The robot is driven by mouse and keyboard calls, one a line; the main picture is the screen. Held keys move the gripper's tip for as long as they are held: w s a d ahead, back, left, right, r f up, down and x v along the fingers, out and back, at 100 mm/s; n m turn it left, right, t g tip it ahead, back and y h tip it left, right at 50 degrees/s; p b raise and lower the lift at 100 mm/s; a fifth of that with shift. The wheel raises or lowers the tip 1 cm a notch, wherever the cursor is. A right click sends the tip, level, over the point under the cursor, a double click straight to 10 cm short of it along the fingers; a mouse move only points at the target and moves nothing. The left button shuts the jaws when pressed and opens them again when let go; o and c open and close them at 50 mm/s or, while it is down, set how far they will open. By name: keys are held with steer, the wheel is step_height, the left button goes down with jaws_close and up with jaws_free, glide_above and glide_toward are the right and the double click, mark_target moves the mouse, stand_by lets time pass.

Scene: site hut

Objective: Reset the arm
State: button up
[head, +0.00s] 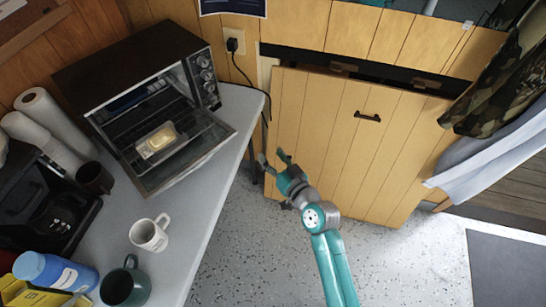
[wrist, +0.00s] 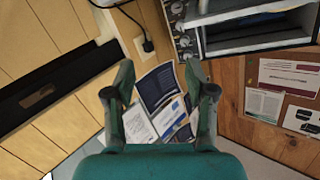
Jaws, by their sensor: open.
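My teal arm reaches up from the lower middle of the head view. My gripper (head: 273,158) is at its end, over the floor between the grey counter and the wooden cabinet panel. Its two fingers are spread apart with nothing between them. In the wrist view my gripper (wrist: 160,70) also shows open and empty, with papers on a wall visible beyond the gap. No other object is in contact with it that I can see.
Mugs, including a white mug (head: 148,234), stand near the counter's edge. A wooden panel (head: 335,150) leans out behind my gripper. Speckled floor (head: 240,250) is clear.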

steer(key=s+d+f+m+h, duration=0.15)
steer(key=s+d, duration=0.25)
steer(key=s, duration=0.4)
steer(key=s+d+f+h, duration=0.2)
steer(key=s+d+f, duration=0.1)
steer(key=s, duration=0.4)
steer(key=s+d+f+m+h, duration=0.15)
steer(key=s+d, duration=0.25)
steer(key=s, duration=0.4)
steer(key=s+d+r, duration=0.1)
steer(key=s+r, duration=0.2)
steer(key=s, duration=0.3)
steer(key=s+d+r+h, duration=0.1)
steer(key=s+r, duration=0.3)
steer(key=s, duration=0.3)
steer(key=s+d+r+n+h, duration=0.1)
steer(key=s+r, duration=0.2)
steer(key=s, duration=0.4)
steer(key=shift+r, duration=0.15)
